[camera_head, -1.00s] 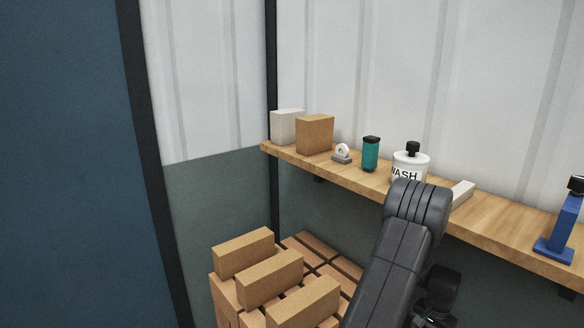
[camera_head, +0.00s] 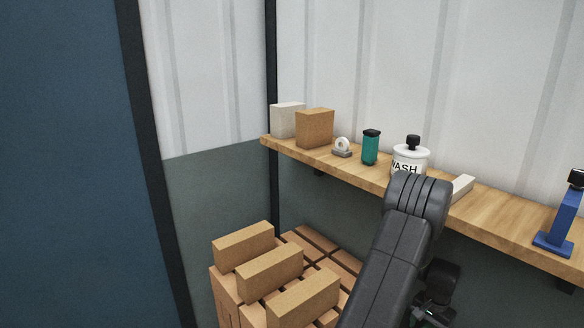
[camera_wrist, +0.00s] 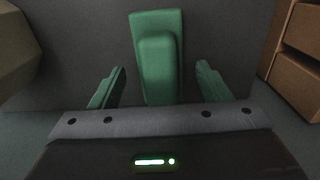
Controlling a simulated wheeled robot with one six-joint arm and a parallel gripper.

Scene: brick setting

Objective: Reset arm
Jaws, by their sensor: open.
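My arm (camera_head: 395,245) rises from the lower edge of the head view to a bent joint in front of the shelf, then folds back down. My gripper (camera_wrist: 161,68) shows in the wrist view with its two green fingers spread apart. A green upright shape (camera_wrist: 158,60) shows between the fingers; I cannot tell whether it is part of my gripper or a separate thing. No finger visibly touches it. The fingers are not clearly visible in the head view.
A wooden shelf (camera_head: 505,220) holds a brown box (camera_head: 315,128), a white box (camera_head: 287,120), a tape dispenser (camera_head: 342,148), a teal bottle (camera_head: 371,148), a white WASH container (camera_head: 411,160) and a blue tool (camera_head: 562,225). Stacked bricks (camera_head: 270,270) stand left of my arm.

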